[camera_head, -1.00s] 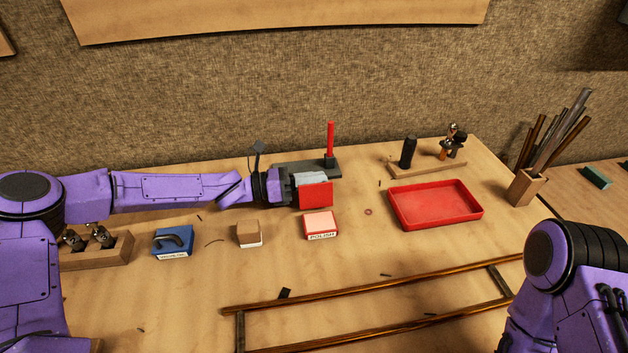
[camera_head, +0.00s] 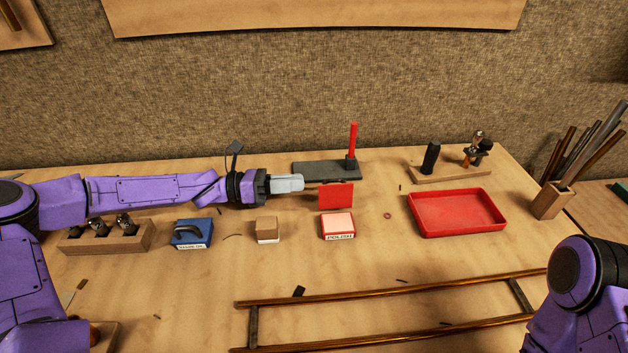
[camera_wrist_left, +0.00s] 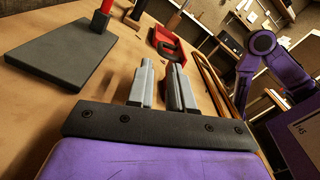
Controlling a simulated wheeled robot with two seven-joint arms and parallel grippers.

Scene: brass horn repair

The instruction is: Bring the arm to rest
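My left gripper (camera_head: 288,184) reaches in from the left above the workbench. Its two grey fingers point right, and the left wrist view (camera_wrist_left: 162,85) shows a narrow gap between them with nothing held. Behind the fingers is a dark grey stand plate (camera_head: 322,169) with a red post (camera_head: 353,140), also near in the left wrist view (camera_wrist_left: 62,52). My right gripper is out of view.
A red tray (camera_head: 458,229) lies to the right, and brass rails (camera_head: 390,291) lie in front. A blue box (camera_head: 191,234), a brown block (camera_head: 267,230) and a wooden holder (camera_head: 148,234) line the left. A rod holder (camera_head: 550,202) stands far right.

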